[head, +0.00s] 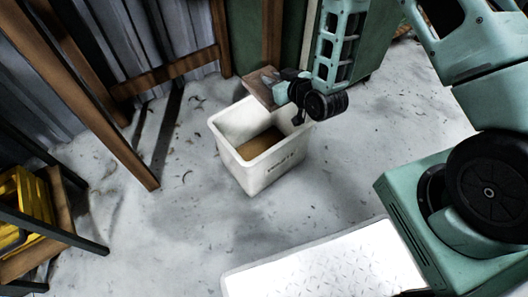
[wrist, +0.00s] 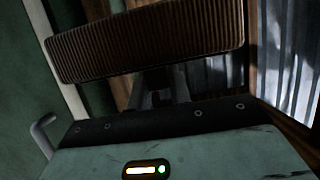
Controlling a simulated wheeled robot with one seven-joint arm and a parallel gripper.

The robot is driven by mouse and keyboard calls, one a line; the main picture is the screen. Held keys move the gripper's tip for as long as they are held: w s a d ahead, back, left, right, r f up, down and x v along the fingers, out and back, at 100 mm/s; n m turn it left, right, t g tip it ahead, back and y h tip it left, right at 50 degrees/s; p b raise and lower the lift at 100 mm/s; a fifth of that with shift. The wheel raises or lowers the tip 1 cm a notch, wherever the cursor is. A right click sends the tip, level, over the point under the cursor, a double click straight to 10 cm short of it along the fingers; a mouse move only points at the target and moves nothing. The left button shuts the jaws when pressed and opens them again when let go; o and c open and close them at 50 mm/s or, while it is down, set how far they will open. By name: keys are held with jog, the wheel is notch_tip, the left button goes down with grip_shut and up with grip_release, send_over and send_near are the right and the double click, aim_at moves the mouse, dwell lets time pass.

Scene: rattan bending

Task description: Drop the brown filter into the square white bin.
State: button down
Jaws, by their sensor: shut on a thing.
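The brown filter (wrist: 150,40) is a flat, pleated panel that spans the top of the wrist view. My gripper (wrist: 158,92) is shut on its near edge. In the head view the filter (head: 259,90) is a small tilted brown panel at the tip of my gripper (head: 271,80). It overlaps the far rim of the square white bin (head: 272,172) in the picture and appears to be above it. The bin stands upright on the floor with its top open. Part of its far rim is hidden behind the filter and my gripper.
Something flat and brown (head: 260,144) lies inside the bin. A rack with a yellow crate (head: 28,205) is at the left. The pale floor (head: 150,235) around the bin is mostly clear.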

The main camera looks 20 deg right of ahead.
jog(key=shift+w+a+f+b, duration=0.1)
jog(key=shift+a+f+b, duration=0.15)
jog(key=shift+f, duration=0.3)
jog(key=shift+w+a+f+b, duration=0.1)
jog(key=shift+f+b, duration=0.25)
jog(key=shift+f, duration=0.2)
notch_tip(320, 180, down, 6)
jog(key=b, duration=0.4)
jog(key=shift+r+b, duration=0.1)
jog(key=shift+b, duration=0.25)
jog(key=c, duration=1.2)
grip_release()
jog(key=shift+s, duration=0.1)
jog(key=p+v, duration=1.1)
jog(key=v, duration=0.6)
jog(key=shift+s+d, duration=0.15)
jog(key=shift+r, duration=0.1)
